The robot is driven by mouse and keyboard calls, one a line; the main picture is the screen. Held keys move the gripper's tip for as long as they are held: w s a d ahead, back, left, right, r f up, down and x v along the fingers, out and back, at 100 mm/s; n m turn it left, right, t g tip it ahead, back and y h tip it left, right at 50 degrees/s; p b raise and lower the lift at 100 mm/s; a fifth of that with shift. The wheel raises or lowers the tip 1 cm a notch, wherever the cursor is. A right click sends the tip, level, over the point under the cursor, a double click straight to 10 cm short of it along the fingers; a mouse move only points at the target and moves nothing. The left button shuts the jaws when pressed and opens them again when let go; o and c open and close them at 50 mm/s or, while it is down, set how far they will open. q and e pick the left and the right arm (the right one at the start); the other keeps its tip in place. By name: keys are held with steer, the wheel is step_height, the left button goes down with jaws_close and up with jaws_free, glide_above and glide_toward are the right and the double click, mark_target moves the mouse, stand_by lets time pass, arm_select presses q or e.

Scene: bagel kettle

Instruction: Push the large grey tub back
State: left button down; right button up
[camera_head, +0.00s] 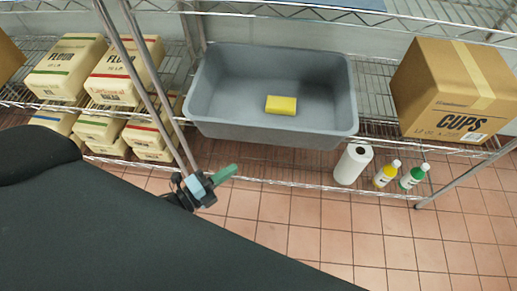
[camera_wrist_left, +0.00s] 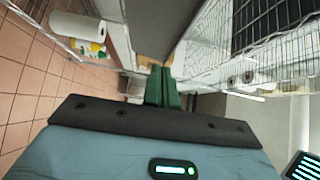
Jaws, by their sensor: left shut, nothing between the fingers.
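The large grey tub (camera_head: 225,125) sits on the upper wire shelf in the head view. Its front wall covers the shelf's front edge and seems to stick out past it. A yellow sponge (camera_head: 281,105) lies inside the tub. My left gripper (camera_head: 226,173) has green fingers and appears below and in front of the tub's front left part, with a visible gap from it in the picture. The fingers are shut and empty, pressed together in the left wrist view (camera_wrist_left: 162,86). A grey surface beyond them there cannot be clearly identified. My right gripper is not in view.
Flour bags (camera_head: 124,68) stand left of the tub, and a CUPS box (camera_head: 455,92) stands right. A paper towel roll (camera_head: 352,164), a yellow bottle (camera_head: 386,174) and a green-capped bottle (camera_head: 413,177) stand lower down. A slanted metal post (camera_head: 150,75) passes before the flour bags.

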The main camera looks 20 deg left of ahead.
arm_select(q)
steer(key=shift+w, duration=0.5)
glide_toward(271, 133)
steer(key=d, duration=0.4)
steer(key=w, duration=0.4)
steer(key=shift+a+p, duration=0.3)
steer(key=shift+a, duration=0.1)
steer(key=shift+w+a, duration=0.15)
steer(key=shift+w, duration=0.45)
